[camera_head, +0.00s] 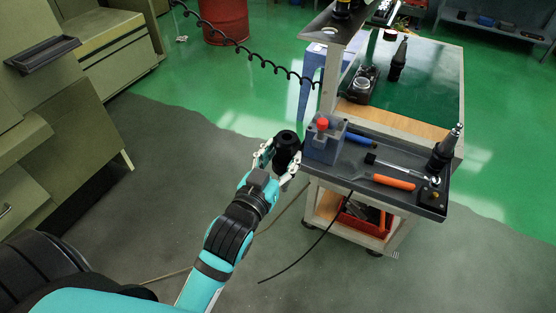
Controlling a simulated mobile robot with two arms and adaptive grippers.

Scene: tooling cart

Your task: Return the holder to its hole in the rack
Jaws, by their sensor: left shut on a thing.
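My left gripper (278,161) is shut on a black tool holder (287,145) and holds it up in the air, just left of the cart's tray. The holder's round dark top faces the camera; its lower part is partly hidden by the gripper. The rack (318,35) is a grey raised plate above the cart's left side. A round hole (330,30) shows near its front, and a dark holder (342,8) stands farther back, cut off by the frame's top edge. My right gripper is not in view.
A blue-grey block with a red knob (323,145) stands on the tray's left end, close to my gripper. An orange-handled tool (392,182) and another holder (443,152) are on the tray. A coiled black cable (245,50) hangs left of the rack. Floor left of the cart is clear.

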